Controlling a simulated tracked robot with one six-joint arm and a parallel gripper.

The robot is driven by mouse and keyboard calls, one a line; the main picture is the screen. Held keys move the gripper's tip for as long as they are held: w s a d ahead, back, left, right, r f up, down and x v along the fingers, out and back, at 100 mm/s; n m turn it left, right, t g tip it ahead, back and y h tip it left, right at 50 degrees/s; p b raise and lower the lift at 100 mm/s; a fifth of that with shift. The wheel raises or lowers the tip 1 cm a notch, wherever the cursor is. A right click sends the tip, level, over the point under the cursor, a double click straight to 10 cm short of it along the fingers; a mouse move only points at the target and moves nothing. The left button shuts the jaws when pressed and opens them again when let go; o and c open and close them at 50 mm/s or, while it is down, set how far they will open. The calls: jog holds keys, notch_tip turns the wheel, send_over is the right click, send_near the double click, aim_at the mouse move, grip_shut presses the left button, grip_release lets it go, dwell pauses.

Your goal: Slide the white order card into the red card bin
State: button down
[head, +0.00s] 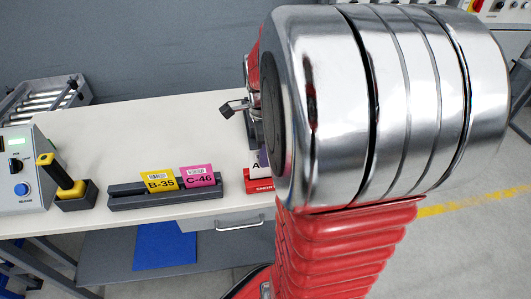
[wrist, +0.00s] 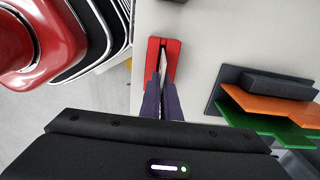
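The white order card (wrist: 163,66) shows nearly edge-on between my gripper's fingertips (wrist: 162,78) in the wrist view. The two dark fingers are closed together on it. The red card bin (wrist: 172,54) is right in front of the fingertips, and the card's far edge lines up with its slot. In the head view the card (head: 256,162), with a letter A, stands over the red bin (head: 258,186). My arm hides their right side and most of the gripper. I cannot tell how deep the card sits in the slot.
A grey rack (head: 150,202) left of the bin holds a yellow card B-35 (head: 160,181) and a pink card C-46 (head: 200,176). A yellow-handled tool (head: 62,175) and a control box (head: 20,170) stand farther left. Orange (wrist: 270,105) and green (wrist: 262,124) pieces lie right in the wrist view.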

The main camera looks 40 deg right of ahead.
jog(key=shift+f, duration=0.25)
jog(key=shift+f, duration=0.7)
jog(key=shift+f, duration=0.3)
jog(key=c, duration=2.5)
grip_release()
jog(key=o, duration=0.6)
jog(key=shift+c, duration=0.2)
jog(key=shift+o, duration=0.4)
jog(key=o, duration=0.3)
jog(key=shift+w+r, duration=0.1)
jog(key=shift+r, duration=3.9)
